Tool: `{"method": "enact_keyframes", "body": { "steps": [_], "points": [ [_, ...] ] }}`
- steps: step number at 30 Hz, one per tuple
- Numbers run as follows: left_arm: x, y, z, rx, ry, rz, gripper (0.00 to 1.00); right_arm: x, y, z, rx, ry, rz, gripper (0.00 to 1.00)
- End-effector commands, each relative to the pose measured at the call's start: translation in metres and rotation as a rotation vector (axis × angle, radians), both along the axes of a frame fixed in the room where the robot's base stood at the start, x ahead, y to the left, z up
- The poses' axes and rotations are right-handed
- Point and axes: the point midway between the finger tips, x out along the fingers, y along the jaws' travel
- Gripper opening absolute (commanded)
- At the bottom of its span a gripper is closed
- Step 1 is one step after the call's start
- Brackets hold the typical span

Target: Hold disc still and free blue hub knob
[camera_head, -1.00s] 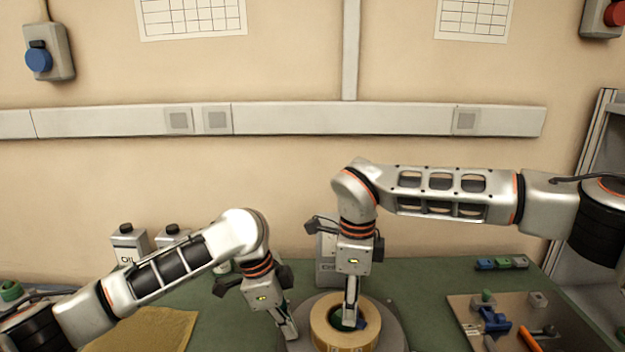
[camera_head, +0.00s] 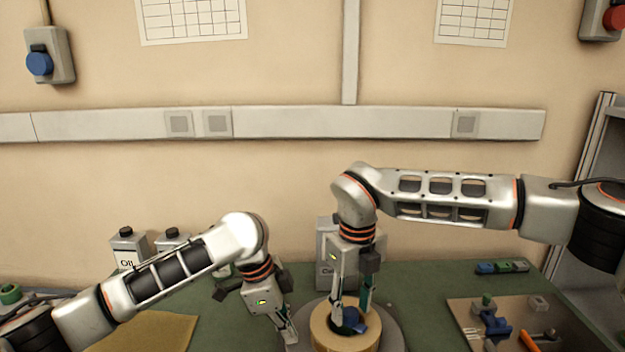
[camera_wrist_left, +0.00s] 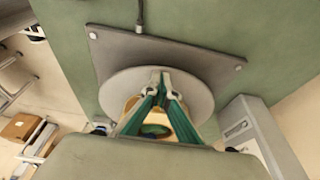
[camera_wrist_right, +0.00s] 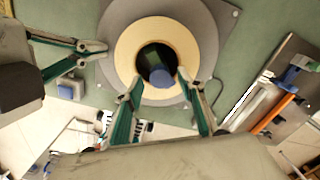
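The grey disc (camera_head: 391,330) lies on the bench with a tan tape roll (camera_head: 322,325) on top; the disc also shows in the left wrist view (camera_wrist_left: 125,85). The blue hub knob (camera_wrist_right: 160,77) sits in the roll's dark centre, and in the head view (camera_head: 354,320) it is partly covered. My left gripper (camera_head: 291,340) has its fingers close together at the disc's left rim, pinching it; in the left wrist view its fingertips (camera_wrist_left: 161,76) meet there. My right gripper (camera_wrist_right: 161,80) points down over the hub, its fingers spread on either side of the knob, with a visible gap at one side.
A square grey base plate (camera_wrist_left: 205,58) lies under the disc. A tray (camera_head: 465,312) with blue parts and an orange-handled tool (camera_head: 528,338) is at right. An oil can (camera_head: 128,248) and a grey box (camera_head: 325,265) stand behind. A tan mat (camera_head: 160,328) lies at left.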

Motion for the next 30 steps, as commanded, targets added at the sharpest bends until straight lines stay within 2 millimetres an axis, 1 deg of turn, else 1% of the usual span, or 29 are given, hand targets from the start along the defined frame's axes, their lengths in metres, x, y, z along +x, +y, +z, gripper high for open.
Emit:
{"method": "enact_keyframes", "body": {
  "steps": [1, 15, 30],
  "points": [
    [-0.0022, 0.0026, -0.0075, 0.01, 0.008, 0.0, 0.0, 0.0, -0.0001, -0.0009, 0.0, 0.0, 0.0, 0.39],
    [-0.0021, 0.0027, -0.0076, 0.01, 0.009, 0.001, 0.0, -0.0003, -0.0001, -0.0092, 0.0, 0.001, 0.002, 0.39],
    [-0.0021, 0.0028, -0.0076, 0.011, 0.009, 0.001, 0.0, -0.0001, 0.0, -0.0067, 0.0, 0.001, 0.002, 0.39]
  ]
}}
